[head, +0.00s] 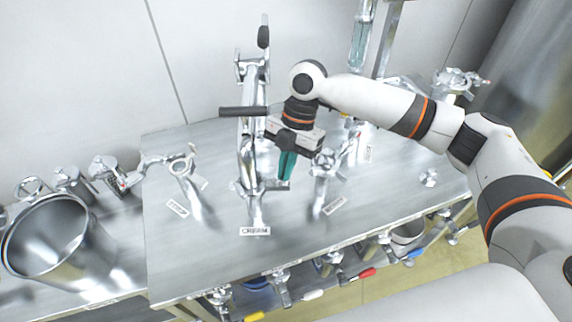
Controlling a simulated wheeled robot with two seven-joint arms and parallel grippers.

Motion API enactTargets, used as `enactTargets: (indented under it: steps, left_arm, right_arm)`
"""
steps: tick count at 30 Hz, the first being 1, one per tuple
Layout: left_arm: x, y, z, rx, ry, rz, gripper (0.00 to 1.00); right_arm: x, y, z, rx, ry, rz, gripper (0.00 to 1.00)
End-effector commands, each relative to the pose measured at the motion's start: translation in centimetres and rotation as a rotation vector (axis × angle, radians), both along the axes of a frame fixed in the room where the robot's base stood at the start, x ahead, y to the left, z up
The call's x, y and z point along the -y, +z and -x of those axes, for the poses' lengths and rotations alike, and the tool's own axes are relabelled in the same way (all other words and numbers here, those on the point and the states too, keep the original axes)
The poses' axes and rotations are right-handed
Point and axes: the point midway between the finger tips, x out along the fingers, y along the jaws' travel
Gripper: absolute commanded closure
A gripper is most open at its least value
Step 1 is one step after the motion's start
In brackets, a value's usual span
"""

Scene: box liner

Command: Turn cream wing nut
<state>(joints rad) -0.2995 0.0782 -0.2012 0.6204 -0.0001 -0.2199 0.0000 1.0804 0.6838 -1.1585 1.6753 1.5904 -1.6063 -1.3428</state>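The label reading CREAM (255,231) lies on the metal table in front of a tall shiny metal fixture (247,160) with black handles. A small metal crosspiece (268,186) sticks out low on this fixture, just below my fingertips; it may be the cream wing nut, but it is too small to be sure. My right gripper (286,167) comes in from the right and points down beside the fixture, on its right side. Its teal fingers overlap in this view, so their gap and any contact are hidden. My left gripper is not in view.
Other metal fixtures stand on the table (225,262), one on the left (183,168) and one on the right (325,168). A large metal pot (60,240) stands at the left. Several valves with coloured handles sit below the front edge. The table's front middle is clear.

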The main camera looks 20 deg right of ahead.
Motion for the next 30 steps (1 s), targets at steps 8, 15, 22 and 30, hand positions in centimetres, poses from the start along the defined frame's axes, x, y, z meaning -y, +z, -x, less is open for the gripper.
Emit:
enactTargets:
  steps: [8,15,22,30]
  left_arm:
    - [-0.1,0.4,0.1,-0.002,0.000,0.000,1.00]
    - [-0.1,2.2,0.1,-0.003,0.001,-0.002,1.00]
    - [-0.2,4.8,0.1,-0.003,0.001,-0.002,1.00]
    - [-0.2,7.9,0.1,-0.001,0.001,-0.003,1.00]
  right_arm:
    - [0.0,0.2,0.0,-0.001,-0.021,-0.001,1.00]
    - [0.1,0.4,0.1,-0.001,-0.133,-0.001,1.00]
    - [0.1,0.7,0.3,-0.002,-0.328,-0.002,1.00]
    - [0.2,0.6,0.4,-0.002,-0.580,-0.001,1.00]
